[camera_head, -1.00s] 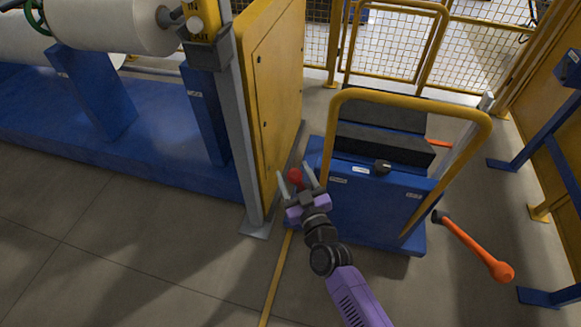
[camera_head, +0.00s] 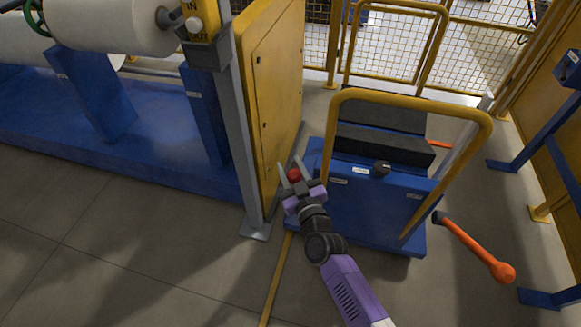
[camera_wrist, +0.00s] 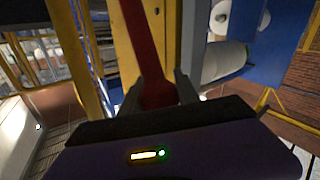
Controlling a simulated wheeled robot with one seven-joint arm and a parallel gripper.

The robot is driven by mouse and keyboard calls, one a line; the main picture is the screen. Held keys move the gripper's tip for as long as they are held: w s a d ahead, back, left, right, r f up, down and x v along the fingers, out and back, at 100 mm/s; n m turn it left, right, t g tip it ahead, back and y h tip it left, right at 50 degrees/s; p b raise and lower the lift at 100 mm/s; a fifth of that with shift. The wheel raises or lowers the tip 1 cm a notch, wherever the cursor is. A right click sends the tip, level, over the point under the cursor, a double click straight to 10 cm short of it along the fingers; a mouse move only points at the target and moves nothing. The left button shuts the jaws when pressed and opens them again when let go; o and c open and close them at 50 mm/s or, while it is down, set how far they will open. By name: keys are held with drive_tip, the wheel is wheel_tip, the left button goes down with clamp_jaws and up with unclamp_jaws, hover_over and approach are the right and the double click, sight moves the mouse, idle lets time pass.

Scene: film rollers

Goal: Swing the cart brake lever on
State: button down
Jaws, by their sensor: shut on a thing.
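The cart (camera_head: 355,205) is blue with a black cradle on top and a yellow push handle (camera_head: 410,101). A red knob (camera_head: 294,175) shows at the cart's left side, between the fingers of my gripper (camera_head: 292,172). In the wrist view a red lever (camera_wrist: 148,50) runs from the top of the picture down between the two fingers of my gripper (camera_wrist: 160,92). The fingers are shut on it near its rounded end. The lever's pivot is hidden.
A yellow cabinet (camera_head: 272,95) and grey post (camera_head: 238,140) stand close left of my gripper. A yellow mesh fence (camera_head: 400,45) stands behind. The floor at front left is clear.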

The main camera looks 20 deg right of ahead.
drive_tip(key=s+a+f+n+t+y+b, duration=0.1)
drive_tip(key=s+a+f+n+t+b, duration=0.2)
drive_tip(key=f+b, duration=0.4)
drive_tip(key=s+a+f+n+t+y+b, duration=0.1)
drive_tip(key=s+a+f+n+t+b, duration=0.2)
drive_tip(key=b, duration=1.5)
drive_tip(key=shift+s+a+f+y+b, duration=0.4)
drive_tip(key=shift+s+a+f, duration=0.65)
drive_tip(key=shift+s+f, duration=1.25)
drive_tip(key=shift+s+r, duration=0.25)
drive_tip(key=shift+s, duration=0.05)
drive_tip(key=c, duration=0.9)
unclamp_jaws()
drive_tip(key=shift+a, duration=0.1)
drive_tip(key=shift+c, duration=0.2)
drive_tip(key=shift+o, duration=0.2)
drive_tip(key=shift+h, duration=0.3)
